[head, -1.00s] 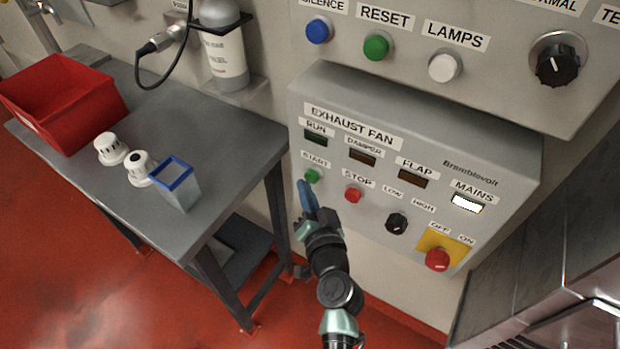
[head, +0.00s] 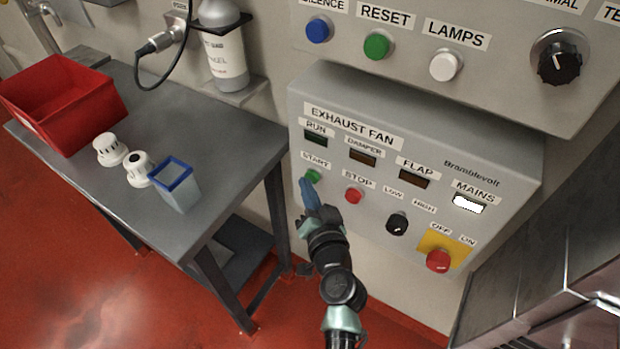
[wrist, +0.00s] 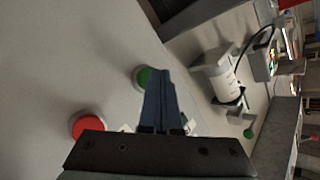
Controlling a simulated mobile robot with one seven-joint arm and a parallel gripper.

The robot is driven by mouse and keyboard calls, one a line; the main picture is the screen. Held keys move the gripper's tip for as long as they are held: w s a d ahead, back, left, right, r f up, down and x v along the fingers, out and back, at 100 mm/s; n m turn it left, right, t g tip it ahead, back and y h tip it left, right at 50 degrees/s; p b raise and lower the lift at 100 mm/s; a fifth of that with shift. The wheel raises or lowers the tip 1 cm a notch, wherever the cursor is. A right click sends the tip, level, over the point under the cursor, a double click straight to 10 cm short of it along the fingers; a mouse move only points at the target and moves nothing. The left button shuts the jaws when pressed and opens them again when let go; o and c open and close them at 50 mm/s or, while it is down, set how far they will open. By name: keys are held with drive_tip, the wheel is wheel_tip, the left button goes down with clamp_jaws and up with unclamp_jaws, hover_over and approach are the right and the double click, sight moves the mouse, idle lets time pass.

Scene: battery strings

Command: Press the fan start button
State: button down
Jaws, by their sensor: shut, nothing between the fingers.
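The green START button (head: 313,176) is on the grey exhaust fan panel (head: 470,155), under its START label. It also shows in the wrist view (wrist: 145,77), partly covered by my fingers. My gripper (head: 304,184) is shut and empty, its blue fingertips at the button's lower left in the head view. In the wrist view the shut fingers (wrist: 160,80) overlap the button's right side. I cannot tell whether they touch it. The RUN lamp (head: 315,138) looks dark, and the MAINS lamp (head: 467,204) is lit white.
The red STOP button (head: 353,195) is just right of START. A LOW/HIGH knob (head: 397,223) and a red mains switch (head: 438,260) on yellow are further right. A grey table (head: 230,140) with a red bin (head: 62,100) stands at left. An upper panel (head: 500,50) juts out above.

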drive_tip(key=shift+w+d+r, duration=0.1)
drive_tip(key=shift+w+d, duration=0.15)
drive_tip(key=shift+w, duration=0.1)
idle(0.5)
drive_tip(key=shift+s, duration=0.1)
drive_tip(key=shift+s+a, duration=0.65)
drive_tip(key=shift+s, duration=0.2)
drive_tip(key=shift+s+a+p, duration=0.3)
drive_tip(key=shift+s+a, duration=0.45)
drive_tip(key=shift+s, duration=0.3)
drive_tip(key=shift+s+a+p, duration=0.25)
drive_tip(key=shift+s+a, duration=0.5)
drive_tip(key=shift+s, duration=0.25)
